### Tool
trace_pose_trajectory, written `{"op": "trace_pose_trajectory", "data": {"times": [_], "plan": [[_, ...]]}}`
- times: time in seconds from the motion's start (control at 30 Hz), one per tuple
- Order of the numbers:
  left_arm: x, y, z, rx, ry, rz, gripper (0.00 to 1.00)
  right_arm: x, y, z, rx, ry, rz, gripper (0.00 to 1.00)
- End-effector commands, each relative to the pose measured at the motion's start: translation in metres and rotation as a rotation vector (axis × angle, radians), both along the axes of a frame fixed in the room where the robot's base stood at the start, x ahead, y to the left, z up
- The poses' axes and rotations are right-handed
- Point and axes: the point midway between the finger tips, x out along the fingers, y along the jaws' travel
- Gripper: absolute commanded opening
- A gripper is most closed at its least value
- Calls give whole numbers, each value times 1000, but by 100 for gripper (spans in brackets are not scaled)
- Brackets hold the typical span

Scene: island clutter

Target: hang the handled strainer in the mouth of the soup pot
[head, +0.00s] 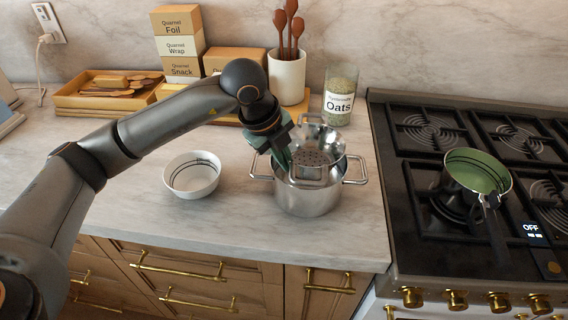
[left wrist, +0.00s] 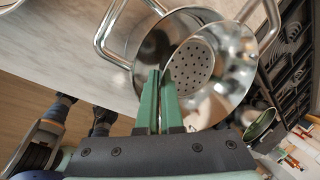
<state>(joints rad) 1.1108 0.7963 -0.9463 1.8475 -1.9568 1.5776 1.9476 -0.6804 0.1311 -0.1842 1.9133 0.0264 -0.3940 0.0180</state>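The steel soup pot (head: 305,202) stands on the counter near the stove, with a loop handle on each side. The handled strainer (head: 312,158) is steel with a perforated bottom and sits tilted at the pot's mouth, partly inside it. Its perforated part also shows in the left wrist view (left wrist: 192,66), over the pot (left wrist: 153,48). My left gripper (head: 284,160) reaches down at the pot's left rim. Its green fingers (left wrist: 161,78) are close together at the strainer's edge and appear closed on it; the exact grip is hidden. My right gripper is out of view.
A white bowl (head: 191,177) stands left of the pot. Behind are an oats jar (head: 339,98), a utensil crock (head: 287,78), stacked boxes (head: 178,47) and a wooden tray (head: 72,97). A green saucepan (head: 477,173) sits on the stove (head: 413,228) at right. The front counter is clear.

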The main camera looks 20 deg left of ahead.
Motion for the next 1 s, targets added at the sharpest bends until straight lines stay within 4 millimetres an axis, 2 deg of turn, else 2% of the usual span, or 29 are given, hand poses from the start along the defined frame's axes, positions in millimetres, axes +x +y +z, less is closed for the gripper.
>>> {"op": "trace_pose_trajectory", "data": {"times": [0.1, 0.2, 0.97, 1.0], "plan": [[-1, 1, -15, 1, 3, 1, 0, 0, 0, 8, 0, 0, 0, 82], [-1, 1, -21, 0, 1, 1, 0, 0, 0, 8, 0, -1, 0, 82], [-1, 1, -33, 1, 1, 1, 0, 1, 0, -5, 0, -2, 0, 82], [-1, 1, -34, 1, 3, 1, 8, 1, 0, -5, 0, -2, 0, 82]]}}
